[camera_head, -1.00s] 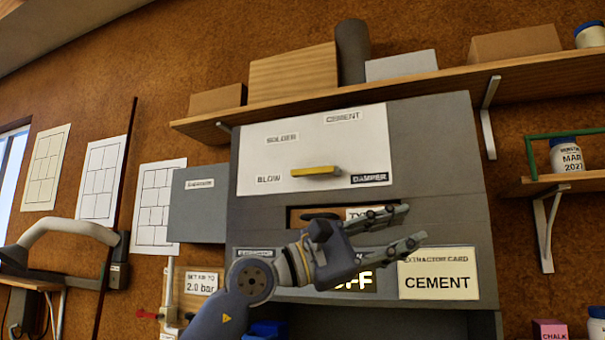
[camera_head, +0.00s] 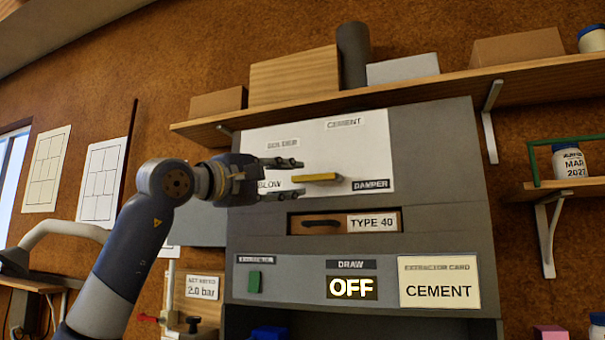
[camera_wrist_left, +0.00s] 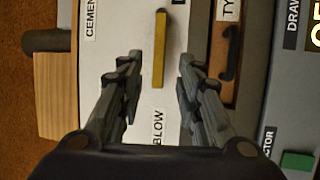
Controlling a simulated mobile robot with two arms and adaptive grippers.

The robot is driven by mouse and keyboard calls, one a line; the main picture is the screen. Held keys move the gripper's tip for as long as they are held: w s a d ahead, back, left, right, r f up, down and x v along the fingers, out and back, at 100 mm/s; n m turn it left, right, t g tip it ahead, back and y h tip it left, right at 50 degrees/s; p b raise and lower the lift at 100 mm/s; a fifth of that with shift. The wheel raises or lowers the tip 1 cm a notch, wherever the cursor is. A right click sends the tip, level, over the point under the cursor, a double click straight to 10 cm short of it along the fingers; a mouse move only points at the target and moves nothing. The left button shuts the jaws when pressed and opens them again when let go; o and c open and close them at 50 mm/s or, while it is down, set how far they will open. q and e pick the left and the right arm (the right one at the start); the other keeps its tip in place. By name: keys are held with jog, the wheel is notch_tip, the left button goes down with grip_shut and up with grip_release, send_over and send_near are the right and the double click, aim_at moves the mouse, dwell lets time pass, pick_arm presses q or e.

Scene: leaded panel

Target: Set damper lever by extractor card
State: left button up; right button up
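The yellow damper lever (camera_head: 318,177) lies nearly level on the white dial plate (camera_head: 372,142), its left end towards the BLOW label. The plate also bears SOLDER, CEMENT (camera_head: 344,123) and DAMPER (camera_head: 370,184) labels. The extractor card (camera_head: 439,291), at lower right, reads CEMENT. My left gripper (camera_head: 297,177) is open at the lever's left end, its fingers above and below it. In the left wrist view, the lever (camera_wrist_left: 160,48) shows between the spread fingers, with a gap on each side. My right gripper is not in view.
Below the plate are a drawer marked TYPE 40 (camera_head: 345,222), a lit OFF display (camera_head: 351,287) and a green switch (camera_head: 254,281). A wooden shelf (camera_head: 420,84) with boxes runs above the cabinet.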

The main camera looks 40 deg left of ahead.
aim_at(307, 179)
pick_arm(q)
jog(key=shift+p+x, duration=0.55)
jog(key=shift+x, duration=1.7)
jog(key=shift+c, duration=0.4)
grip_shut()
